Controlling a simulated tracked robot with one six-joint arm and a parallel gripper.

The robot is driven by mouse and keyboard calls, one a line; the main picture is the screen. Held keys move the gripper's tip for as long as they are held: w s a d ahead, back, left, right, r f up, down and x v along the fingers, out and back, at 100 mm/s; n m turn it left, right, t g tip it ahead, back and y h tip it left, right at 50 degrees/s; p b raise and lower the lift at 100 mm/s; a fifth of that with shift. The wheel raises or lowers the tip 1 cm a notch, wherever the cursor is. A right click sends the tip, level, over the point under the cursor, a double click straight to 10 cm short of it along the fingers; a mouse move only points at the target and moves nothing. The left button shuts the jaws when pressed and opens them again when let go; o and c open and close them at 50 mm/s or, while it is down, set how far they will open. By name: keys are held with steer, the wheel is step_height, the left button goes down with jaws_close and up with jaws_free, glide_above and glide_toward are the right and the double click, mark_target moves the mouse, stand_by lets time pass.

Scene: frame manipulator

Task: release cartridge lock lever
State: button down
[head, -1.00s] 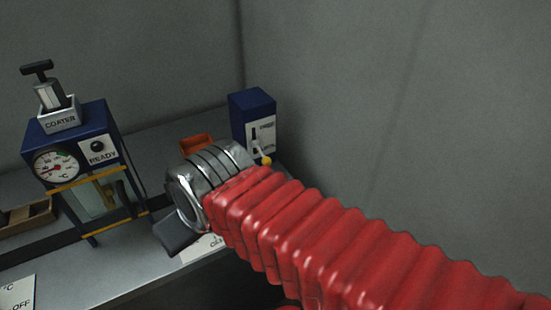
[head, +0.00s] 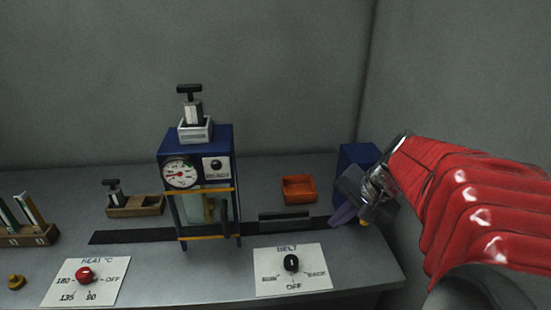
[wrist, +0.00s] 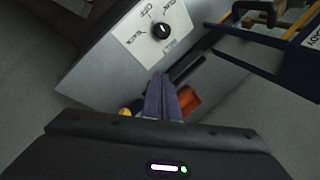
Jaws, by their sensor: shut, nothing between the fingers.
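The blue box (head: 357,160) at the right of the bench is partly hidden behind my arm; its front label and lever slot are covered. A small yellow knob (head: 364,222) shows just below my gripper; in the wrist view a yellow part (wrist: 125,112) lies left of the fingers. My gripper (head: 341,216) has purple fingers, shut and empty, pointing down-left in front of the box. The shut fingers also show in the wrist view (wrist: 162,98). I cannot tell whether they touch the knob. A T-handled cartridge (head: 192,110) stands upright in the holder atop the blue coater (head: 212,142).
An orange tray (head: 299,190) lies left of the gripper. A dark belt strip (head: 130,236) crosses the bench. The BELT dial (head: 291,262) and red heat dial (head: 85,274) sit in front. A wooden tray (head: 136,207) holds another T-handled piece. The grey wall is close on the right.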

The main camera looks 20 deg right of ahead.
steer(key=s+d+f+m+t, duration=0.1)
steer(key=d+m, duration=0.3)
steer(key=d, duration=0.5)
steer(key=s+d+f+m+t, duration=0.1)
steer(key=d+f+m, duration=0.1)
steer(key=d, duration=0.7)
steer(key=shift+d+m, duration=0.35)
steer(key=shift+m, duration=0.55)
steer(key=x, duration=1)
steer(key=shift+d, duration=0.1)
steer(key=shift+r, duration=0.1)
